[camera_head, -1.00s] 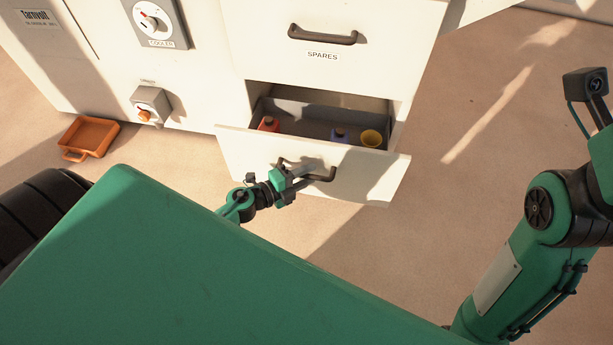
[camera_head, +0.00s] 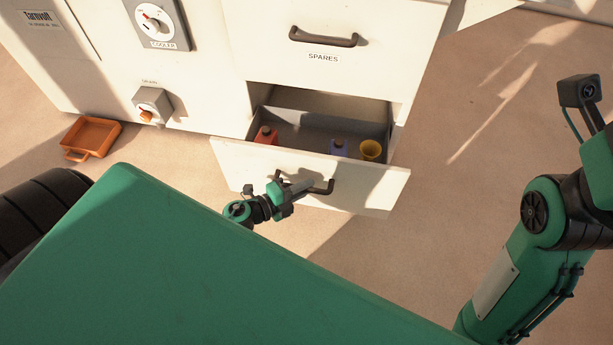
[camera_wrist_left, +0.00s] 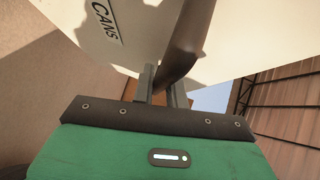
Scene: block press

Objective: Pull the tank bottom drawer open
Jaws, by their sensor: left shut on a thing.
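The bottom drawer (camera_head: 370,192) of the white cabinet stands partly open, with its front out from the cabinet body. Its dark curved handle (camera_head: 328,187) is on the front face. My left gripper (camera_head: 298,187) is shut on this handle. In the left wrist view, the handle (camera_wrist_left: 184,45) passes between the two fingers (camera_wrist_left: 160,88), and the label CANS shows on the drawer front (camera_wrist_left: 90,35). Inside the drawer are a red container (camera_head: 266,135), a purple one (camera_head: 338,148) and a yellow cup (camera_head: 371,150). My right gripper is out of view; only part of the right arm shows.
The upper drawer labelled SPARES (camera_head: 380,60) is closed. An orange tray (camera_head: 92,137) lies on the floor at the left. A drain valve (camera_head: 150,106) and a cooler dial (camera_head: 155,20) are on the cabinet front. The floor right of the drawer is clear.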

